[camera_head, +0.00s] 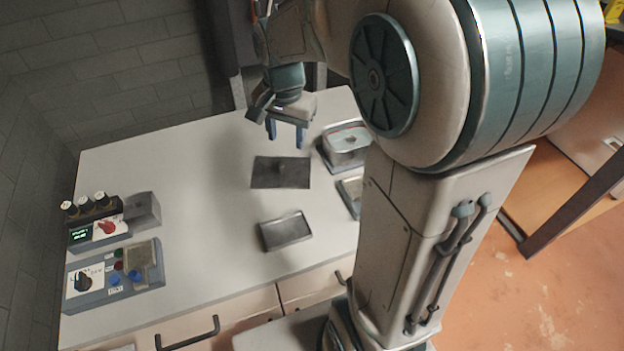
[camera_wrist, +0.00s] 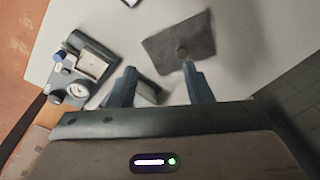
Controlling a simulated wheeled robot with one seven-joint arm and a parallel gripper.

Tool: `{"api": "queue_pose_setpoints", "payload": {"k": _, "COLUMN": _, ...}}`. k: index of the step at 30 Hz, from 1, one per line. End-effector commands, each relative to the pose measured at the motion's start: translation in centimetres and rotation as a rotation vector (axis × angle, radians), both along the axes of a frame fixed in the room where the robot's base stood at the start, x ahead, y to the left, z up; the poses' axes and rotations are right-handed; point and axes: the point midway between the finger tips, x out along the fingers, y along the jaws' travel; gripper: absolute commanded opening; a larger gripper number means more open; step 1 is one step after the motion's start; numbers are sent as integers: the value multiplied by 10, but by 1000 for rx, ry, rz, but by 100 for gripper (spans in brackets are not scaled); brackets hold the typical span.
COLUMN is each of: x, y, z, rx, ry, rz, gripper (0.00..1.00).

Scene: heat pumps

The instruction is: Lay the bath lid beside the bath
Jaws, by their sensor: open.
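A steel bath (camera_head: 346,147) stands towards the right of the white tabletop, partly behind my arm. Its top shows a pale inside and a small red mark. A dark square plate (camera_head: 281,172) lies flat on the table to the left of the bath, apart from it. In the wrist view the plate (camera_wrist: 160,43) shows a small round knob-like spot, so it looks like the lid; I cannot be sure. My gripper (camera_head: 287,133) is open and empty, above the table behind the plate in the head view. Its fingers also show in the wrist view (camera_wrist: 160,75).
A shallow grey tray (camera_head: 286,231) lies nearer the table's front edge. Two control boxes (camera_head: 112,272) (camera_head: 98,232) with knobs stand at the left. Another small tray (camera_head: 350,192) is partly hidden by my arm. The left middle of the table (camera_head: 200,190) is clear.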

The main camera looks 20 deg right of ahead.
Motion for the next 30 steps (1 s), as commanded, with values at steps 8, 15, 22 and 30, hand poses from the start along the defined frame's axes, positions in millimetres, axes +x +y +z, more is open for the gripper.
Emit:
{"api": "queue_pose_setpoints", "payload": {"k": 8, "x": -86, "y": -1, "z": 18, "rx": -56, "ry": -92, "rz": 383, "gripper": 46}}
{"api": "queue_pose_setpoints", "payload": {"k": 15, "x": -139, "y": 0, "z": 12, "rx": -110, "ry": -145, "rz": 648, "gripper": 46}}
{"api": "queue_pose_setpoints", "payload": {"k": 22, "x": -156, "y": -1, "z": 7, "rx": -131, "ry": -162, "rz": 742, "gripper": 46}}
{"api": "queue_pose_setpoints", "payload": {"k": 30, "x": -156, "y": -1, "z": 7, "rx": -132, "ry": -162, "rz": 743, "gripper": 46}}
